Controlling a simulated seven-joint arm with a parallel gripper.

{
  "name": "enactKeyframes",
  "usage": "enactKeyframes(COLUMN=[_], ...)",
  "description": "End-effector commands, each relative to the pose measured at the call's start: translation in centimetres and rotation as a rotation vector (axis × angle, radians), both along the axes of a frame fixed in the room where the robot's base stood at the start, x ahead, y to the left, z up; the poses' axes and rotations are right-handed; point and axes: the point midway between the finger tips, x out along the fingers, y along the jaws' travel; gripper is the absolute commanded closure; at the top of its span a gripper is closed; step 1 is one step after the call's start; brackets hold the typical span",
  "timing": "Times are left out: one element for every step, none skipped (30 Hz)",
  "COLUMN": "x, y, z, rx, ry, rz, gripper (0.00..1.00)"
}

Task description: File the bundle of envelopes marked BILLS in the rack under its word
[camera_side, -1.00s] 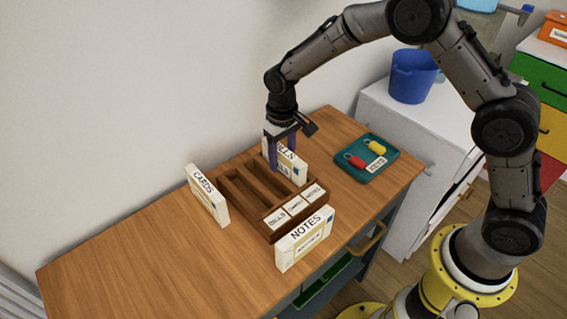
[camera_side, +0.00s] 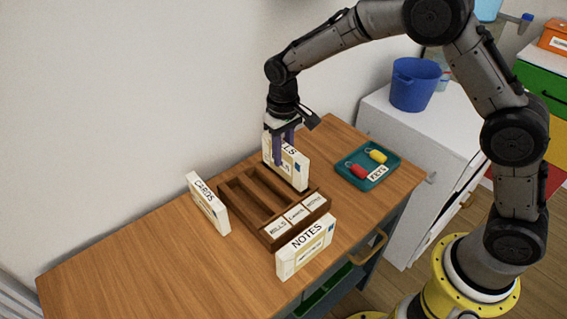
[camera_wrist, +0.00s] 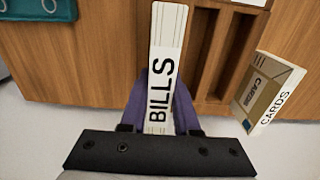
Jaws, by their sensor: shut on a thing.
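The BILLS bundle (camera_side: 287,163) is a white, upright block of envelopes at the back right of the rack. My gripper (camera_side: 283,143) is shut on its upper part, one purple finger on each side. In the wrist view the bundle (camera_wrist: 166,45) stands between the fingers, its word facing the camera. The wooden rack (camera_side: 268,236) has long open slots and front labels BILLS, CARDS and NOTES from left to right. The bundle overlaps the rack's far right side in the side view and hides part of it. Its gap above the table is hard to judge.
The CARDS bundle (camera_side: 208,203) stands left of the rack, the NOTES bundle (camera_side: 305,247) at its front right. A teal tray (camera_side: 368,166) with red and yellow key tags lies to the right. The table's left part is clear. A wall runs behind.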

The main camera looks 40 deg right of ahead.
Motion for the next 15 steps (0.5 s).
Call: enactKeyframes(x=[0.1,0.1,0.1,0.1,0.1,0.1,0.1,0.0,0.0,0.0,0.0,-0.6,-1.1,-1.8,-2.8], y=[0.0,0.0,0.0,0.0,0.0,0.0,0.0,0.0,0.0,0.0,0.0,-0.1,-0.1,0.0,0.4], z=[1.2,1.8,2.5,3.1,3.6,4.1,4.5,4.8,5.2,5.4,5.6,5.3,5.4,5.3,5.6], rx=[0.001,0.001,0.001,0.001,0.001,0.001,0.001,0.0,0.0,0.0,0.0,-0.003,-0.004,-0.007,-0.008], ry=[-0.005,-0.004,-0.004,-0.005,-0.005,-0.004,-0.003,-0.001,-0.002,-0.001,-0.001,0.014,0.018,0.025,0.028], rz=[0.0,0.0,0.0,0.0,0.0,0.0,0.0,-0.001,-0.007,-0.014,-0.026,-0.047,-0.059,-0.071,-0.079], gripper=[1.0,1.0,1.0,1.0,1.0,1.0,1.0,1.0,1.0,1.0,1.0,1.0,1.0,1.0,1.0])
